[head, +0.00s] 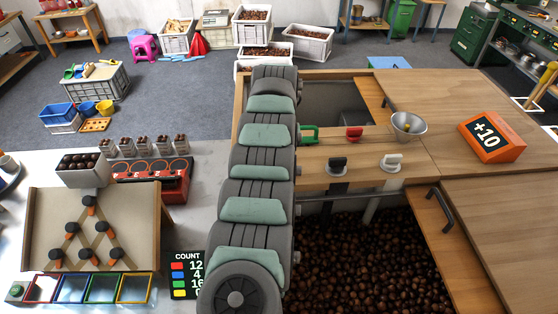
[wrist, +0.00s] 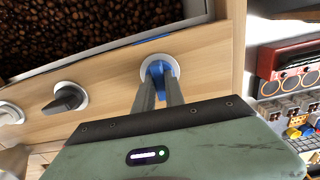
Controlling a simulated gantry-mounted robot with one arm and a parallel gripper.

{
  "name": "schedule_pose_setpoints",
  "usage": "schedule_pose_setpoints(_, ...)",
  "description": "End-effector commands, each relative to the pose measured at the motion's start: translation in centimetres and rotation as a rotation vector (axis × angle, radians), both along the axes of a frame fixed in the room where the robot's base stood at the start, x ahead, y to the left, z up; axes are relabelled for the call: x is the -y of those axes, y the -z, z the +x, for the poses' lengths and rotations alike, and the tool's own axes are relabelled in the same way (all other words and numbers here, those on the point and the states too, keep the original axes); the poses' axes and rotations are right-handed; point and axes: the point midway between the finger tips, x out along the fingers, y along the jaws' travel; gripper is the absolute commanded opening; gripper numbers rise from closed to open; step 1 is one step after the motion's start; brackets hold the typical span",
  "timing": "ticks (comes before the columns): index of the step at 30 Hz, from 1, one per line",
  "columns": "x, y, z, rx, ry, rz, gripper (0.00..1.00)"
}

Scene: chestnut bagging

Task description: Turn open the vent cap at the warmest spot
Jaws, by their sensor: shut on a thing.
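In the wrist view, my gripper (wrist: 163,82) is shut on the blue handle of a vent cap (wrist: 156,67) with a round white base, set in the wooden panel beside the chestnuts (wrist: 85,28). A black-handled cap (wrist: 66,98) and a white cap (wrist: 10,113) are to its left. In the head view, my arm hides the blue cap and my gripper. The black cap (head: 337,164), white cap (head: 392,162), green cap (head: 310,133) and red cap (head: 354,133) show on the wooden board. No temperature marking is readable at the caps.
Chestnuts (head: 370,265) fill the bin in front. A peg board (head: 92,228) and a count display (head: 187,275) are at the left.

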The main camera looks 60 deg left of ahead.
Motion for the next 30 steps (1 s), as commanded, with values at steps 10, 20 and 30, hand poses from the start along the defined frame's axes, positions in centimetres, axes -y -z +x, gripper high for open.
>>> schedule_pose_setpoints(10, 0.0, -0.01, 0.01, 0.0, -0.015, 0.0, 0.0)
schedule_pose_setpoints(20, 0.01, 0.0, 0.01, 0.0, -0.015, 0.0, 0.29)
schedule_pose_setpoints(30, 0.0, -0.07, 0.0, 0.0, -0.014, 0.0, 0.36)
